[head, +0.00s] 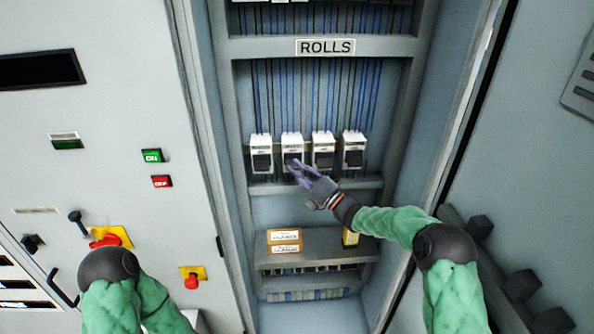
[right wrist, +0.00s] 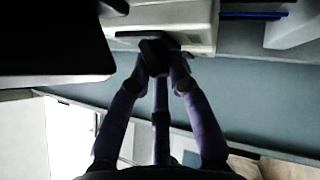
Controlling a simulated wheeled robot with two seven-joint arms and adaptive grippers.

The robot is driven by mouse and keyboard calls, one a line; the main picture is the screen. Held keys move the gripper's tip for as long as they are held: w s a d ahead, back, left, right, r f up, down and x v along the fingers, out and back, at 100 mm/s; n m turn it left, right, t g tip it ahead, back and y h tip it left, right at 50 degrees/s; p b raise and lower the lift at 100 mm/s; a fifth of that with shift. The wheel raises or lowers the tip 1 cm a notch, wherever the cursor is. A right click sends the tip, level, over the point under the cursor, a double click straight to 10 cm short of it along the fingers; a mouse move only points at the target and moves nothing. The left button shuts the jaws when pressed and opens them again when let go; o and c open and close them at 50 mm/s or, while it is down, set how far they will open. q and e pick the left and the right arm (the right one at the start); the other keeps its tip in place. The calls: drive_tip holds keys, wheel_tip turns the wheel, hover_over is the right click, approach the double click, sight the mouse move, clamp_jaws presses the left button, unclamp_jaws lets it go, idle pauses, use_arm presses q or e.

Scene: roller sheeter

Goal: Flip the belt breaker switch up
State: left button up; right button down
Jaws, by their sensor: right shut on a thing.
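Several white breakers with dark switches stand in a row on a shelf under the ROLLS sign. Their small labels are too blurred to read, so I cannot tell which is marked belt. My right gripper (head: 298,168) is at the second breaker from the left (head: 292,142), its purple fingers over the lower part of that breaker's dark switch. In the right wrist view the fingers (right wrist: 160,62) are closed around the dark switch lever (right wrist: 153,52), which juts from the white housing (right wrist: 190,22). The lever's full position is partly hidden. My left gripper is out of view.
Neighbouring breakers stand close on both sides, at the left (head: 261,150) and right (head: 323,150). The cabinet's side walls and the open door (head: 530,160) flank my right arm.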

drive_tip(key=shift+s+r+m+g+h+p, duration=0.1)
drive_tip(key=shift+r+m+g+h+p, duration=0.3)
drive_tip(key=shift+m+h+p, duration=0.5)
drive_tip(key=shift+r+m+g+h+p, duration=0.4)
drive_tip(key=shift+m+h+p, duration=0.25)
drive_tip(key=shift+m+p, duration=0.5)
drive_tip(key=shift+s+r+m+g+h+p, duration=0.1)
drive_tip(key=shift+r+m+g+h+p, duration=0.3)
drive_tip(key=shift+m+h+p, duration=0.5)
drive_tip(key=shift+f, duration=0.1)
